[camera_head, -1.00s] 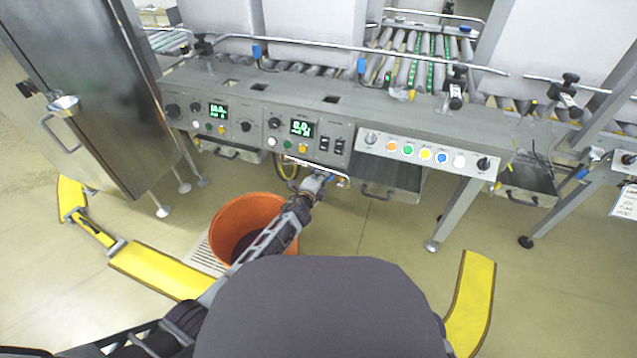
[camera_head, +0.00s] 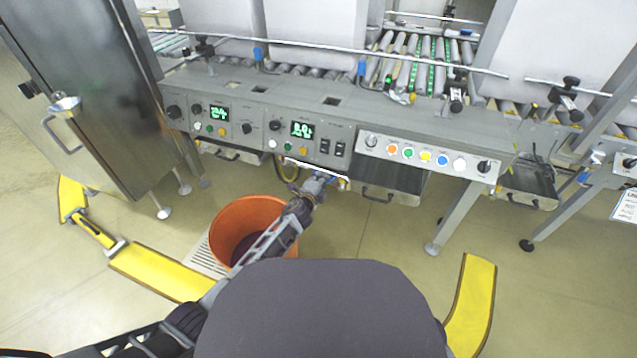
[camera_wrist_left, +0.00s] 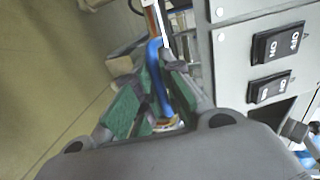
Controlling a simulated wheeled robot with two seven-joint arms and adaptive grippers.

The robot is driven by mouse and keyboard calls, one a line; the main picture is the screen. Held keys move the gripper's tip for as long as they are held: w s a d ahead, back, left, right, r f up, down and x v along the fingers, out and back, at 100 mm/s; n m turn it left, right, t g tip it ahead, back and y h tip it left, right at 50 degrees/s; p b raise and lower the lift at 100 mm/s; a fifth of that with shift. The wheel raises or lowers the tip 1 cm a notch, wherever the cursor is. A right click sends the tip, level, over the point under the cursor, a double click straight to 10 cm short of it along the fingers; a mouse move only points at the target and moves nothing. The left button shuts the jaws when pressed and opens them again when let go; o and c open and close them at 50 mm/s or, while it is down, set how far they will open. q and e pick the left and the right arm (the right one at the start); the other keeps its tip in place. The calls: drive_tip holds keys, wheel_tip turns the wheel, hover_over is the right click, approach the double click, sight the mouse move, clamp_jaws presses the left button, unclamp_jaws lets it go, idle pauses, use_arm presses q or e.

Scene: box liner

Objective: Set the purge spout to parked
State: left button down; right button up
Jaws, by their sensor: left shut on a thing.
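My left gripper (camera_head: 318,184) reaches up from below to the underside of the grey machine panel, above the orange bucket (camera_head: 247,215). In the left wrist view, its green-padded fingers (camera_wrist_left: 158,98) are closed around a blue curved handle or lever (camera_wrist_left: 156,62). I take this to be on the purge spout, but its outlet is hidden by the fingers and wrist. A thin metal pipe (camera_head: 300,162) runs under the panel's front edge near the gripper. I cannot tell the spout's exact position. My right gripper is not in view.
The panel has green displays (camera_head: 302,130), several coloured buttons (camera_head: 425,155) and black rocker switches, close to the gripper in the left wrist view (camera_wrist_left: 278,42). A steel cabinet (camera_head: 95,90) stands left. Yellow floor barriers (camera_head: 160,274) lie around my base.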

use_arm(q)
drive_tip(key=shift+s+d, duration=0.2)
drive_tip(key=shift+d, duration=0.2)
drive_tip(key=c, duration=1.5)
unclamp_jaws()
drive_tip(key=shift+r, duration=0.1)
drive_tip(key=shift+c, duration=0.2)
drive_tip(key=shift+w+a, duration=0.1)
drive_tip(key=shift+a, duration=0.1)
drive_tip(key=shift+s+a, duration=0.2)
drive_tip(key=v, duration=1.3)
drive_tip(key=shift+s, duration=0.25)
drive_tip(key=shift+a, duration=0.1)
drive_tip(key=shift+c, duration=0.4)
